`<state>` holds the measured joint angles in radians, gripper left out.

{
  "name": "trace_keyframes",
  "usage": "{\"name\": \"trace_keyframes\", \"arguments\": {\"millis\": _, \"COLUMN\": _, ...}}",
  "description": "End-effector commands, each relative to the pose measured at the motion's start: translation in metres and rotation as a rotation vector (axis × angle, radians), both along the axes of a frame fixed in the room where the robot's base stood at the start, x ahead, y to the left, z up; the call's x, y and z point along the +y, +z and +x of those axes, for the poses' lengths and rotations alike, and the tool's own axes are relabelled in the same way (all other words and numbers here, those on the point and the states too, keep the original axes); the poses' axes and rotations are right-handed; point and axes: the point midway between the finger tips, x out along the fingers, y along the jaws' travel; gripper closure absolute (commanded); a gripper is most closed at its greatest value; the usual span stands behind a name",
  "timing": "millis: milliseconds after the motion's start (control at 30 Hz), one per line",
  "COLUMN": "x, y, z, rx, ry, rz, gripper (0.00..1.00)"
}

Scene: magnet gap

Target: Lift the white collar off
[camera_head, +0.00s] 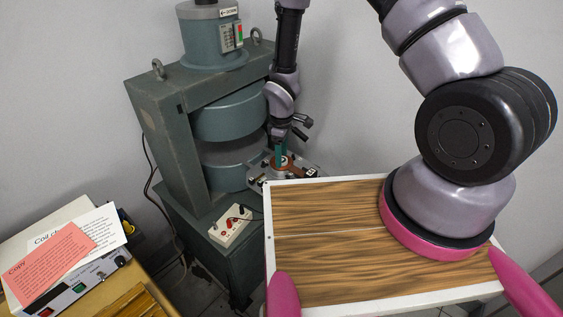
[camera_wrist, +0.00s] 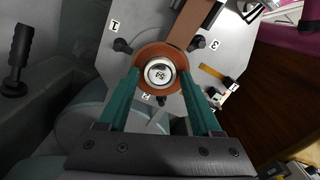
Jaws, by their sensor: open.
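In the wrist view, a pale round piece with a white rim (camera_wrist: 160,73) and a dark mark at its centre sits in the middle of a copper-brown ring (camera_wrist: 146,56). I take this pale rim to be the white collar, but cannot be sure. My gripper (camera_wrist: 160,76) is open, with its green fingers left and right of the pale piece and over the ring. I cannot tell whether they touch it. In the head view, my gripper (camera_head: 283,152) points down at the brown ring (camera_head: 290,166) beside the magnet; the collar cannot be made out there.
A grey plate (camera_wrist: 122,28) with numbered labels and black knobs surrounds the ring. The large green magnet frame (camera_head: 155,115) stands close on the left. A wood-topped table (camera_head: 330,235) is in front. A white terminal box (camera_head: 230,226) sits on the magnet's base.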

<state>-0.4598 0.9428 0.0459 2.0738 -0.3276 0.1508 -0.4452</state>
Motion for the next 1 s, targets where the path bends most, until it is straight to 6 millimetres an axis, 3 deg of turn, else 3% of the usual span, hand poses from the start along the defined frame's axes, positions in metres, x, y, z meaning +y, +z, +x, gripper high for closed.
{"name": "trace_keyframes", "arguments": {"millis": 67, "x": 0.000, "y": 0.000, "z": 0.000, "rx": 0.000, "ry": 0.000, "rz": 0.000, "gripper": 0.34}}
{"name": "trace_keyframes", "arguments": {"millis": 100, "x": 0.000, "y": 0.000, "z": 0.000, "rx": 0.000, "ry": 0.000, "rz": 0.000, "gripper": 0.42}}
{"name": "trace_keyframes", "arguments": {"millis": 233, "x": 0.000, "y": 0.000, "z": 0.000, "rx": 0.000, "ry": 0.000, "rz": 0.000, "gripper": 0.92}}
{"name": "trace_keyframes", "arguments": {"millis": 267, "x": 0.000, "y": 0.000, "z": 0.000, "rx": 0.000, "ry": 0.000, "rz": 0.000, "gripper": 0.99}}
{"name": "trace_keyframes", "arguments": {"millis": 467, "x": 0.000, "y": 0.002, "z": 0.000, "rx": 0.000, "ry": 0.000, "rz": 0.001, "gripper": 0.99}}
{"name": "trace_keyframes", "arguments": {"millis": 1000, "x": 0.000, "y": 0.044, "z": 0.001, "rx": -0.001, "ry": -0.001, "rz": 0.001, "gripper": 0.99}}
